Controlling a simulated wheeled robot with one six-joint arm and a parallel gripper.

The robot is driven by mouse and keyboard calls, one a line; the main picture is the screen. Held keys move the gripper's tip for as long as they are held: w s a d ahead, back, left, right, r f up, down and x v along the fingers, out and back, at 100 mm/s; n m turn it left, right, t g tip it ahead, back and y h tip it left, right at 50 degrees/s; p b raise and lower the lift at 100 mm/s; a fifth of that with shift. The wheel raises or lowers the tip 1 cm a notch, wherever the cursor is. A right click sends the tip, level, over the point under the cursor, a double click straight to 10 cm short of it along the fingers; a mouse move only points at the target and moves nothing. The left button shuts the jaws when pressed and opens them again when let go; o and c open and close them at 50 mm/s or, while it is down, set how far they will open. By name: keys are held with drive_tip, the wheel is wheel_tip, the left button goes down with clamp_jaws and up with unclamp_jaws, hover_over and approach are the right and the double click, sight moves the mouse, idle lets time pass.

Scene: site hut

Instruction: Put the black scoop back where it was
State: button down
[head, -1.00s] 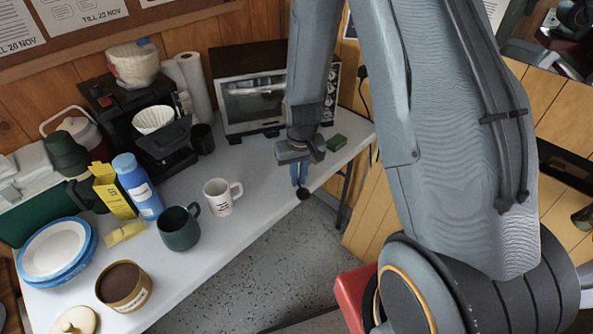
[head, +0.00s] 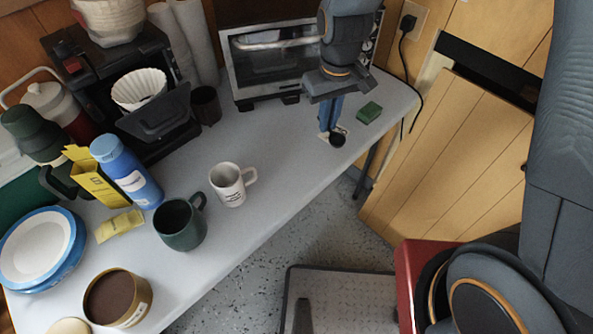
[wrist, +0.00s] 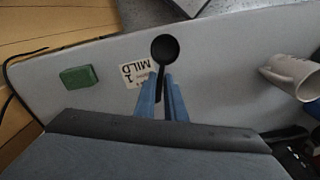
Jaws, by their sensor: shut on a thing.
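The black scoop (head: 337,139) is in my gripper (head: 330,124), near the right end of the table. In the wrist view my gripper (wrist: 164,82) has its blue fingers shut on the scoop's handle, and the round black bowl (wrist: 165,48) points away past the fingertips. A white card (wrist: 136,72) printed "1 MILD" lies on the table beside and partly behind the scoop. I cannot tell whether the scoop touches the table or card.
A green block (head: 369,112) lies just right of my gripper. The toaster oven (head: 262,65) stands close behind. A white mug (head: 229,186), a dark green mug (head: 180,225) and an open brown tin (head: 117,300) stand to the left. The table's front edge is near.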

sight(292, 166)
drive_tip(key=s+a+r+n+b, duration=0.2)
drive_tip(key=s+a+n+b, duration=0.15)
drive_tip(key=s+a, duration=0.35)
drive_tip(key=shift+g, duration=0.3)
drive_tip(key=f, duration=0.3)
drive_tip(key=f+p, duration=0.1)
drive_tip(key=f, duration=0.2)
drive_tip(key=a+f, duration=0.1)
drive_tip(key=f, duration=0.2)
drive_tip(key=shift+w+a+f+p, duration=0.1)
drive_tip(key=shift+w+f+p, duration=0.1)
drive_tip(key=shift+p, duration=0.2)
drive_tip(key=c, duration=1.8)
unclamp_jaws()
wheel_tip(292, 166, up, 12)
drive_tip(key=shift+r+b, duration=0.1)
drive_tip(key=shift+b, duration=0.4)
